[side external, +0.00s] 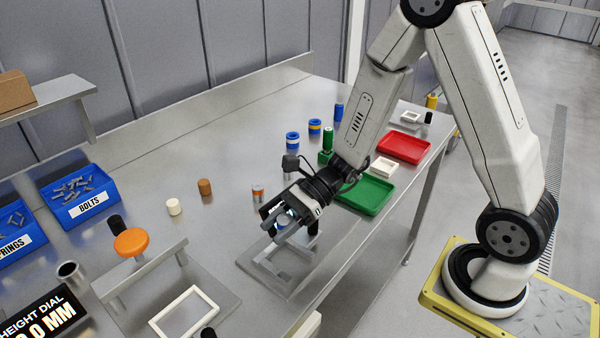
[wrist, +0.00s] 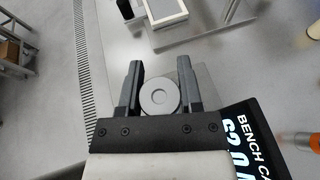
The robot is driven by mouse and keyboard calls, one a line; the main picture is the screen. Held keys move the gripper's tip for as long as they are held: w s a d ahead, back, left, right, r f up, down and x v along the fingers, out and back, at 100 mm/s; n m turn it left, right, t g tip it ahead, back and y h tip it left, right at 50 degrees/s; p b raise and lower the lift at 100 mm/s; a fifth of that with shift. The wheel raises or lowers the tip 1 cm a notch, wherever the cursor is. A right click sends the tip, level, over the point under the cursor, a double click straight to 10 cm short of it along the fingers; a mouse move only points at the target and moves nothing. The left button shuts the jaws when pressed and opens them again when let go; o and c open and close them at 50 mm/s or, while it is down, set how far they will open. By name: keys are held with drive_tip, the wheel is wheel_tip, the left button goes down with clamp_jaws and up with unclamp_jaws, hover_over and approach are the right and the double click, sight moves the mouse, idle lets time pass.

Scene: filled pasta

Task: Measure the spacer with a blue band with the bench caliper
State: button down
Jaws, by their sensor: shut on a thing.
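In the side view my gripper (side external: 275,228) is low over the bench caliper (side external: 262,266), a grey metal stand near the table's front edge. The fingers hide much of the spacer and caliper, so I cannot tell whether they touch. The caliper's display (wrist: 250,148) is partly cut off in the wrist view.
A spacer with an orange band (side external: 258,193) stands close behind the gripper. A green tray (side external: 366,196) and a red tray (side external: 405,147) lie to the right. The height dial stand (side external: 222,292) with a white frame (side external: 184,314) is at left. Blue bins (side external: 80,212) stand farther left.

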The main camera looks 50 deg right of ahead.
drive_tip(key=shift+s+a+f, duration=0.1)
drive_tip(key=shift+s+f, duration=0.05)
drive_tip(key=shift+s, duration=0.15)
drive_tip(key=shift+f, duration=0.15)
drive_tip(key=shift+f, duration=3.2)
